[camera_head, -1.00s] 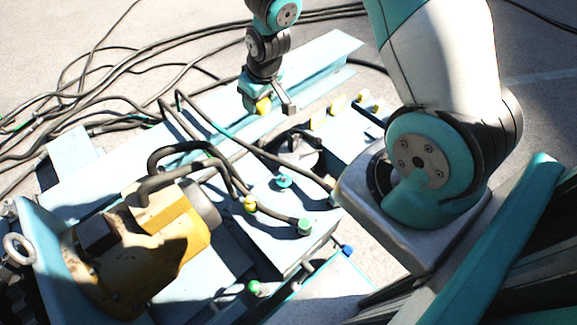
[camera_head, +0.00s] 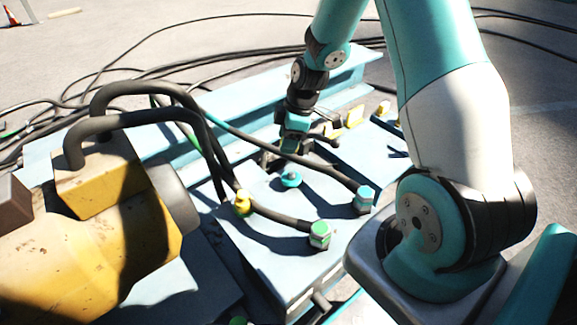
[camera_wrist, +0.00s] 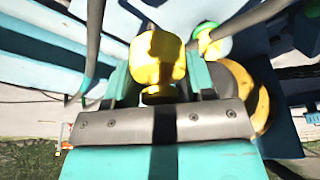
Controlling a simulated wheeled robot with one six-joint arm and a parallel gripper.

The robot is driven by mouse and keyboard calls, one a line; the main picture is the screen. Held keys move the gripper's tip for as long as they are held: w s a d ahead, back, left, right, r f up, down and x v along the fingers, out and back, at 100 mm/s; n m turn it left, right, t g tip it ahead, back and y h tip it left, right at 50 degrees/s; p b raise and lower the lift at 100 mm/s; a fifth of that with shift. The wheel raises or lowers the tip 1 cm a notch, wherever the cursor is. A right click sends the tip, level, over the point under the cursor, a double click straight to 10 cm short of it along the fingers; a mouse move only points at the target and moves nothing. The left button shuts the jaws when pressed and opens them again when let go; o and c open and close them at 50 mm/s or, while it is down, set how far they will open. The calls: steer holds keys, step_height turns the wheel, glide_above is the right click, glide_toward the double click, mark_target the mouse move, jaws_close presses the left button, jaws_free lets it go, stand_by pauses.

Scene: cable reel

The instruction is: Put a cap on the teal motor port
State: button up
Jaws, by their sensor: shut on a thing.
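A teal round fitting (camera_head: 290,180), which looks like the teal motor port, sits upright on the pale blue housing in the head view. My gripper (camera_head: 291,147) is just behind and above it, pointing down; a gap to the fitting seems to show. In the wrist view, my gripper (camera_wrist: 158,78) is shut on a yellow cap (camera_wrist: 157,58), which sits between the two teal fingers. The cap cannot be made out clearly in the head view. I cannot make out the teal fitting in the wrist view.
Cabled fittings stand nearby: yellow (camera_head: 243,203), green (camera_head: 319,235) and blue-teal (camera_head: 363,200). Black hoses (camera_head: 150,120) arch from the yellow motor (camera_head: 90,245) at left. More yellow pieces (camera_head: 354,116) stand at the back right.

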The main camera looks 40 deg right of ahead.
step_height(320, 180, down, 2)
steer(key=b, duration=0.7)
glide_above(286, 178)
steer(key=shift+n, duration=0.4)
steer(key=f, duration=0.7)
steer(key=shift+s+d, duration=0.2)
steer(key=shift+d, duration=0.2)
steer(key=shift+f+b, duration=0.5)
steer(key=shift+f, duration=0.25)
steer(key=shift+d+f, duration=0.1)
steer(key=shift+f, duration=0.2)
steer(key=o, duration=1.1)
steer(key=p+v, duration=0.5)
steer(key=v, duration=1.2)
steer(key=shift+r+p, duration=0.25)
steer(key=shift+p, duration=0.1)
